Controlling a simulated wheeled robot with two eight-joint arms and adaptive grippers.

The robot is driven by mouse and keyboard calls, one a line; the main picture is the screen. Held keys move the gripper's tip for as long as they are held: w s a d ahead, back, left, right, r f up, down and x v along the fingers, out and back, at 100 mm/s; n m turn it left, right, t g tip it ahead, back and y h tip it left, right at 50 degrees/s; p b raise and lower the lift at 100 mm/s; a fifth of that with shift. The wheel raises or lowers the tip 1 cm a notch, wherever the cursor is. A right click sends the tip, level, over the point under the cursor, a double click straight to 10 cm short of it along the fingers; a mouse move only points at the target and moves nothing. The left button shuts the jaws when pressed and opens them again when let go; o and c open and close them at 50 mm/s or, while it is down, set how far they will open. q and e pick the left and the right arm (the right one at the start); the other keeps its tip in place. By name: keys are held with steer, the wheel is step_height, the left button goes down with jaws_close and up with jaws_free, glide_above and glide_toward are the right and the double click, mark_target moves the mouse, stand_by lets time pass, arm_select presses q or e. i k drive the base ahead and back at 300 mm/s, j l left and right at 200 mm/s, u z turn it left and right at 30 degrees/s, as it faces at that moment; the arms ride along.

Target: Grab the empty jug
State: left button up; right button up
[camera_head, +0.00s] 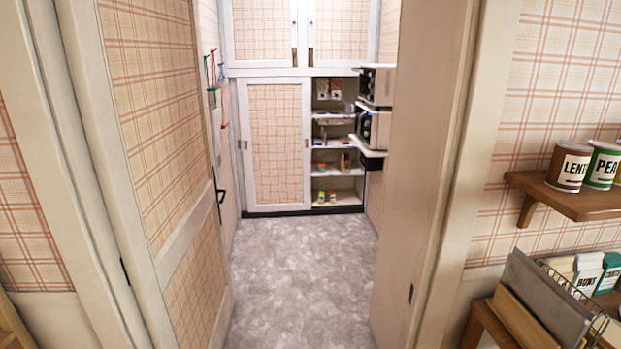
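No jug can be made out in the head view. Small items stand on the shelves of an open cupboard (336,168) at the far end of a narrow room, too small to tell apart. Neither of my grippers shows in the view.
An open plaid door (165,130) stands at the left of the doorway, and the door frame (425,170) is at the right. The grey floor (300,275) between is clear. A wooden shelf with tins (570,168) and a rack (545,300) stand at right.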

mark_target(348, 107)
steer(key=i, duration=2.4)
steer(key=i+j+z, duration=0.1)
steer(key=i, duration=1.1)
steer(key=i+j, duration=0.1)
steer(key=i, duration=1.15)
steer(key=i+z, duration=0.25)
steer(key=i, duration=0.15)
